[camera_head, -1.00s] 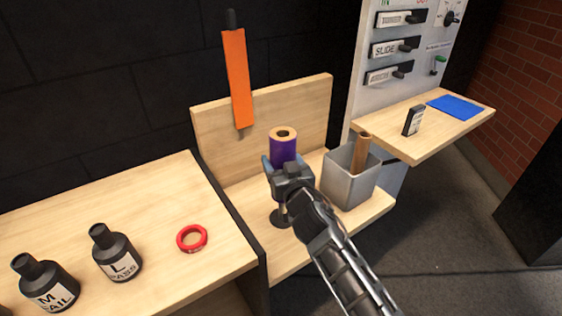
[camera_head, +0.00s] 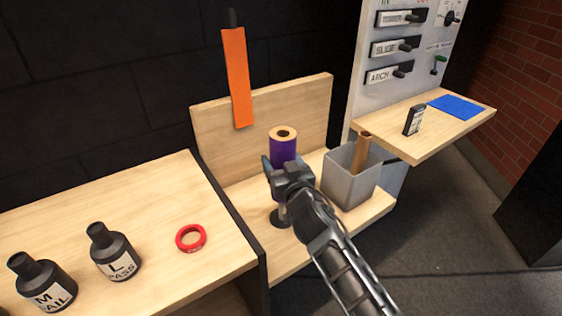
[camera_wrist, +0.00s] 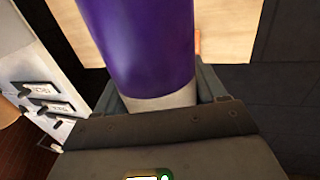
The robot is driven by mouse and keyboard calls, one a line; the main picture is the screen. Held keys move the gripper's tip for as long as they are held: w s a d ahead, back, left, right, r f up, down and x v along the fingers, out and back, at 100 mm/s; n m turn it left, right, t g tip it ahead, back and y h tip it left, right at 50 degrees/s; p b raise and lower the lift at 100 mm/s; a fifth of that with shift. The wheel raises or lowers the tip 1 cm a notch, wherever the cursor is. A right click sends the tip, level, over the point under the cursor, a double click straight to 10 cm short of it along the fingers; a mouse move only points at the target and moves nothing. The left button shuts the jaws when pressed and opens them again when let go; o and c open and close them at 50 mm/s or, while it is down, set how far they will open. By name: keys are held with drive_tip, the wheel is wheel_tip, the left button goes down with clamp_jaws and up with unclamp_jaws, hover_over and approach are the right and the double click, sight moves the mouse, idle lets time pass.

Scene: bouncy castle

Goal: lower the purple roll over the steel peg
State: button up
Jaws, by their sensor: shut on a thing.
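The purple roll (camera_head: 283,147) stands upright in the head view, its tan top end with a hole facing up. In the wrist view the roll (camera_wrist: 140,45) fills the upper middle, with a pale band at its near end between the fingers. My gripper (camera_head: 281,170) is shut on the roll. Below the gripper, a dark round base (camera_head: 279,218) with a short bit of stem shows on the wooden shelf. The rest of the peg is hidden by my gripper and the roll, so I cannot tell whether the roll is around it.
A grey bin (camera_head: 350,183) holding a brown tube (camera_head: 362,150) stands close right of my gripper. A wooden back board (camera_head: 215,125) rises behind, with an orange strip (camera_head: 238,78) before it. A red ring (camera_head: 191,238) and black bottles (camera_head: 114,253) are on the left table.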

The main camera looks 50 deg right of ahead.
wheel_tip(320, 180, down, 9)
drive_tip(key=b, duration=1)
idle(4.5)
drive_tip(key=o, duration=1.5)
drive_tip(key=shift+f, duration=0.1)
drive_tip(key=shift+o, duration=0.2)
drive_tip(key=shift+f, duration=0.1)
drive_tip(key=shift+s+a, duration=0.1)
drive_tip(key=shift+s, duration=0.05)
drive_tip(key=b+v, duration=0.2)
drive_tip(key=v, duration=0.5)
drive_tip(key=shift+s+a, duration=0.15)
drive_tip(key=shift+s, duration=0.05)
